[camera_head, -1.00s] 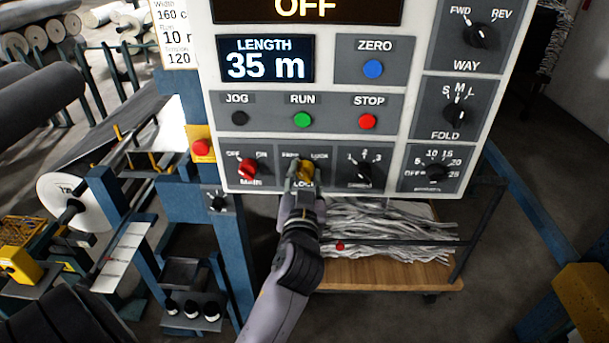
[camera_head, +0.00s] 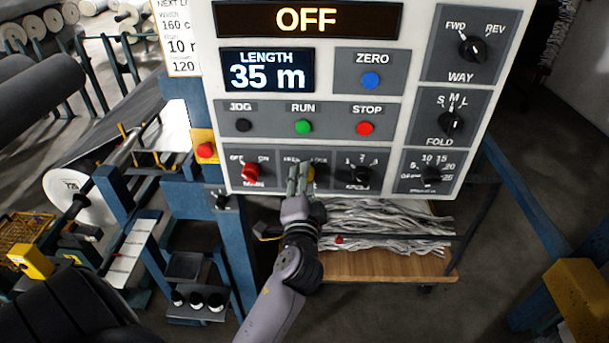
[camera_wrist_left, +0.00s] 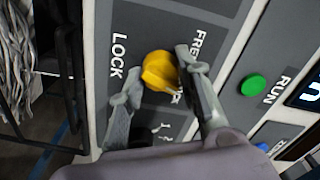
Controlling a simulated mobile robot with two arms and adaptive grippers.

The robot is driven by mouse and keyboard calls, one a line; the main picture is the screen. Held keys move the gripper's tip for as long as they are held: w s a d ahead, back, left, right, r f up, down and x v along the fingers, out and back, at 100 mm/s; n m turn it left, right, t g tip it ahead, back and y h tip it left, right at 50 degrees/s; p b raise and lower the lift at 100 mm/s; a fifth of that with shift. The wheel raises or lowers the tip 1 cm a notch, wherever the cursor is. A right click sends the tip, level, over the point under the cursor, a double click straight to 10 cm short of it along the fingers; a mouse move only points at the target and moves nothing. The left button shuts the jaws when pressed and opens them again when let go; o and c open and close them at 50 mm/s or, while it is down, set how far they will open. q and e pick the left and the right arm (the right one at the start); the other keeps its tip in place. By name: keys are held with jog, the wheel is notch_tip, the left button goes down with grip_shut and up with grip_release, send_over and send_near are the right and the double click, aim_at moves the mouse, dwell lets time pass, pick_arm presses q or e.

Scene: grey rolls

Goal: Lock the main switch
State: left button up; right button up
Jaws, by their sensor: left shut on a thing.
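The yellow lock knob (camera_head: 311,175) sits in the bottom row of the control panel, between the red main switch (camera_head: 251,172) and a black selector. My left gripper (camera_head: 299,172) is at the knob and partly hides it in the head view. In the left wrist view the gripper (camera_wrist_left: 158,84) has one finger on each side of the yellow knob (camera_wrist_left: 157,69) and is shut on it. A fingertip hides part of the knob and its FREE and LOCK marks, so I cannot tell exactly where it points. My right gripper is out of view.
The panel display (camera_head: 308,19) reads OFF. The green run button (camera_head: 303,126) and red stop button (camera_head: 365,128) are above the knob. Black selectors are to the right. A wooden cart (camera_head: 390,265) with grey strips stands below the panel.

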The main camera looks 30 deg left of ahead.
pick_arm(q)
jog(key=shift+m+p, duration=1.15)
jog(key=shift+m, duration=1.75)
jog(key=o, duration=1.2)
jog(key=shift+c, duration=0.2)
jog(key=v, duration=0.7)
jog(key=shift+s, duration=0.2)
